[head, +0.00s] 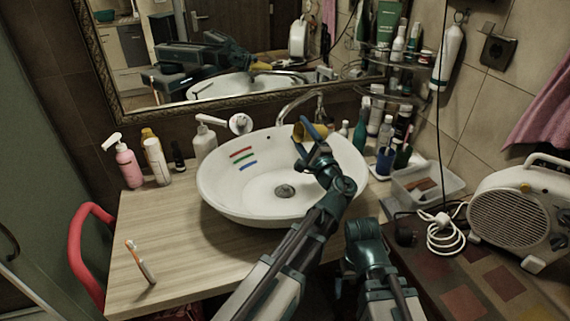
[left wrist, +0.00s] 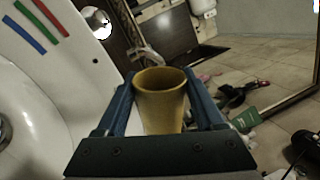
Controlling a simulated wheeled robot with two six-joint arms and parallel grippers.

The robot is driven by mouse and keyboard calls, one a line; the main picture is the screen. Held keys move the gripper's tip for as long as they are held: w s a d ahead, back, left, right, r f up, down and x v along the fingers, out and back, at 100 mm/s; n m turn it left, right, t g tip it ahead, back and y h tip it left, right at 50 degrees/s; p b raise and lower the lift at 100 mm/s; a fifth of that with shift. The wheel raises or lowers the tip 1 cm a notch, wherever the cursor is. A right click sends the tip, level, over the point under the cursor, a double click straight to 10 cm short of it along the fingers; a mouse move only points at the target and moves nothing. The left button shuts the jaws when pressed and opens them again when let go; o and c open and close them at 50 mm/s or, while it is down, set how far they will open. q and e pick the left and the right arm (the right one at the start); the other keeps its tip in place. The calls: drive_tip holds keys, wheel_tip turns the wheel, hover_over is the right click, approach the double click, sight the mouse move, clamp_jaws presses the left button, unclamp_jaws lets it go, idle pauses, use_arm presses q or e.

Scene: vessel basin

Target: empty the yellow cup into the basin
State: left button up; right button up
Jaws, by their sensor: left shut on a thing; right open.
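The yellow cup (head: 300,133) is between the blue fingers of my left gripper (head: 307,139), near the back right rim of the white basin (head: 222,193). In the left wrist view the cup (left wrist: 160,105) stands between both fingers (left wrist: 160,100), its mouth showing. I cannot make out any contents in it. The left gripper is shut on the cup. The basin's drain (head: 285,191) shows clear, and its inner wall also shows in the left wrist view (left wrist: 35,115). My right gripper (head: 363,236) is low, in front of the counter, apart from the basin; its fingers are hard to make out.
The faucet (head: 300,100) arches behind the basin, close to the cup. Several bottles (head: 375,110) crowd the back right. A pink bottle (head: 128,163) and other bottles stand at left. A toothbrush (head: 140,262) is at front left. A heater (head: 515,215) stands at right.

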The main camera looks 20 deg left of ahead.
sight(323, 136)
use_arm(q)
drive_tip(key=m, duration=0.2)
drive_tip(key=m+h, duration=0.1)
drive_tip(key=f+m, duration=0.1)
drive_tip(key=m, duration=0.1)
drive_tip(key=shift+w+d+m+t, duration=0.2)
drive_tip(key=shift+m+t, duration=0.1)
drive_tip(key=shift+w+d+f+m+h, duration=0.15)
drive_tip(key=shift+m+h, duration=0.1)
drive_tip(key=shift+m, duration=0.3)
drive_tip(key=shift+w+d+m+h, duration=0.15)
drive_tip(key=shift+m+h, duration=0.1)
drive_tip(key=shift+m, duration=0.3)
drive_tip(key=w+d+m, duration=0.1)
drive_tip(key=w+d+f+m, duration=0.1)
drive_tip(key=m, duration=0.1)
drive_tip(key=shift+d+m+h, duration=0.15)
drive_tip(key=shift+m+h, duration=0.15)
drive_tip(key=shift+h, duration=0.1)
drive_tip(key=shift+w+d+f+m+g+h+p, duration=0.25)
drive_tip(key=shift+w+d+m, duration=0.35)
drive_tip(key=shift+m, duration=0.45)
drive_tip(key=shift+w+d+f+m+g+h+p, duration=0.2)
drive_tip(key=shift+w+d+m, duration=0.35)
drive_tip(key=shift+m, duration=0.5)
drive_tip(key=shift+f, duration=0.1)
